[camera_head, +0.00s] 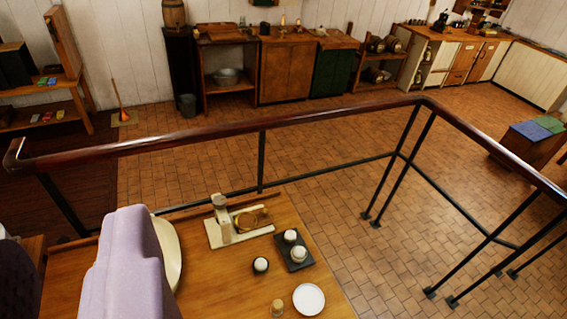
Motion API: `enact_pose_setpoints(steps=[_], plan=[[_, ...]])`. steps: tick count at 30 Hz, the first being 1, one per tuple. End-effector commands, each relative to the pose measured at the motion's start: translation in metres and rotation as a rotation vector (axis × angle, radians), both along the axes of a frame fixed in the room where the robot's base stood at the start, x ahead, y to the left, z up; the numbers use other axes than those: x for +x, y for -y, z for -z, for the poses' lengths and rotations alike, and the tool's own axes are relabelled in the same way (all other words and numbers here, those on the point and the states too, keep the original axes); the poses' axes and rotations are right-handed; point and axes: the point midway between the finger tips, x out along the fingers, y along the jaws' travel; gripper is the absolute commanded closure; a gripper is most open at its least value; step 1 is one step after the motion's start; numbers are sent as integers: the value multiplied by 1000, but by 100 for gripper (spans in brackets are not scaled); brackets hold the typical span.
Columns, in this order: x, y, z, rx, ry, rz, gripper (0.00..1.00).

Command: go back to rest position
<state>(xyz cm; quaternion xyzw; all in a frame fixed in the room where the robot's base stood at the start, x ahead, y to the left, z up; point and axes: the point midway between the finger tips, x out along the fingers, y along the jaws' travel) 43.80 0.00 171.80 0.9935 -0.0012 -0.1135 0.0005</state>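My gripper is not in view; no fingers show in the camera view. A wooden table (222,288) lies below me at the bottom of the picture. On it stands a small pale device with an upright post (223,218) on a light base, with a brass-coloured ring (250,218) beside the post. A dark tray (294,262) holds two small round pale-topped items. A dark cup (261,265) with pale contents, a white saucer (309,299) and a small cork-like piece (277,307) stand nearby. The table's left part is hidden by a large lavender shape.
A dark red handrail (240,132) on black posts runs just beyond the table and turns down the right side. Past it is open tiled floor (330,170). Wooden cabinets (287,70) line the far wall. A blue-and-green-topped box (530,146) stands at right, a broom (119,98) at left.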

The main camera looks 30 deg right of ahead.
Motion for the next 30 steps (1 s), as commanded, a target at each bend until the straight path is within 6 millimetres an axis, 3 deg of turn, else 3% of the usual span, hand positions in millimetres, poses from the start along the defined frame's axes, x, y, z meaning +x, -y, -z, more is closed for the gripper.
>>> enact_pose_setpoints(steps=[8,11,18,21,30], plan=[[1,0,12,0,-1,-2,72],[1,0,35,0,-2,-2,72],[1,0,120,1,-2,-2,72],[1,0,144,1,-2,-2,72],[1,0,151,1,-2,-2,72]])
